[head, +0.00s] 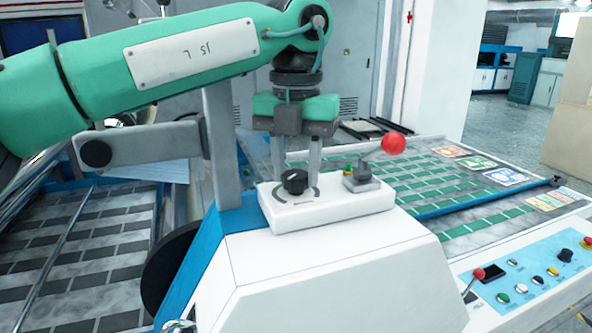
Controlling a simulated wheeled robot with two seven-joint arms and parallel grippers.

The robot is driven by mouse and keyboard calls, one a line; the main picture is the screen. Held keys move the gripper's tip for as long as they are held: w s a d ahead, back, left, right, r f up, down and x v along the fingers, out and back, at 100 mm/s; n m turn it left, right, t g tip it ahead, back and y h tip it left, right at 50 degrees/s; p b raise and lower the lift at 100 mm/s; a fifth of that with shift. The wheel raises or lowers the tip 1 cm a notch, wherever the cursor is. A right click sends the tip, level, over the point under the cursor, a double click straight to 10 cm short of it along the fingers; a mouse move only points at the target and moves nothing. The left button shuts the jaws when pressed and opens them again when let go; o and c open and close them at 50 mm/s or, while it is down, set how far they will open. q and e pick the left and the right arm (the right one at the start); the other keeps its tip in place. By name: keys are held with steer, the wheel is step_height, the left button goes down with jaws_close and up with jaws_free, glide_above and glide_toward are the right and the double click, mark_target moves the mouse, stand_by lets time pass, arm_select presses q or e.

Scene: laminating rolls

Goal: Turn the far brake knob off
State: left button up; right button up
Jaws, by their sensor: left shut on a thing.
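A black brake knob (294,182) with a pale pointer line sits on a white raised plate (335,207) on top of the machine housing. A dark arc is marked around the knob. My left gripper (296,172) points straight down, with one finger on each side of the knob, and is shut on it. The pointer's exact setting is hard to read at this size. My right gripper is not in view.
A blue control panel (530,280) is at lower right. A patterned sheet (450,185) lies behind.

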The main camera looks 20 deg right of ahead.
arm_select(q)
steer(key=shift+r+n, duration=0.1)
steer(key=shift+n, duration=0.6)
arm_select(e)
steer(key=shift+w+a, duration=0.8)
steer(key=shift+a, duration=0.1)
